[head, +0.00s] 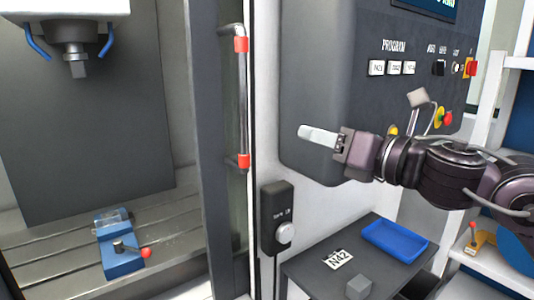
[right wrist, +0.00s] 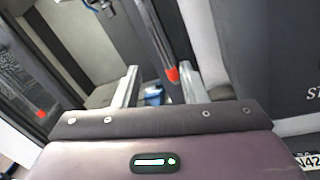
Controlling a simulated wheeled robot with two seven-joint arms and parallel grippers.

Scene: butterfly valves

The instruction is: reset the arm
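My right gripper (head: 318,135) is raised in the head view, with its arm coming in from the right edge. Its pale fingers point left in front of the grey control cabinet, overlapping each other from this side. In the right wrist view the two fingers of the gripper (right wrist: 158,85) stand well apart with nothing held between them. My right arm is bent across the picture, hiding part of the panel's lower buttons. My left arm and left gripper are not in view.
A door handle (head: 242,100) with red ends stands left of the gripper. A blue vise (head: 122,258) sits on the machine bed. Below the arm, a grey table (head: 318,276) holds a blue tray (head: 394,241), an N42 card (head: 338,260) and a grey block (head: 358,286).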

